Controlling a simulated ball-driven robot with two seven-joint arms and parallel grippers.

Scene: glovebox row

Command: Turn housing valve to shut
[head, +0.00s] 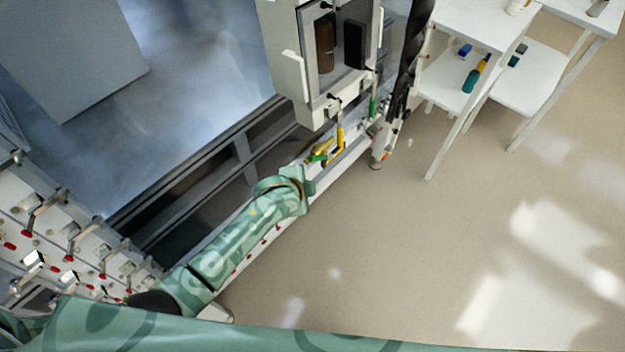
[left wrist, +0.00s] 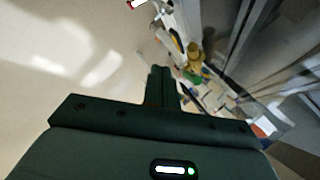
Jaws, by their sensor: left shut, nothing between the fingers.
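A yellow valve body with a green part (head: 319,153) sits on the pale ledge below the white housing. I take it to be the housing valve; its handle setting is too small to tell. In the left wrist view a yellow fitting (left wrist: 194,54) with green below it shows just right of my fingers. My left gripper (left wrist: 162,72) is shut and empty, its fingers together. In the head view my left arm reaches from the lower left, and its hand (head: 303,182) is just below and left of the valve, seemingly apart from it. My right gripper is not in view.
A white housing (head: 316,113) with a window and a brown bottle (head: 325,45) stands above the valve. A yellow upright piece (head: 340,138) is beside the valve. White tables (head: 470,25) with small objects stand at upper right. The beige floor (head: 400,240) is clear.

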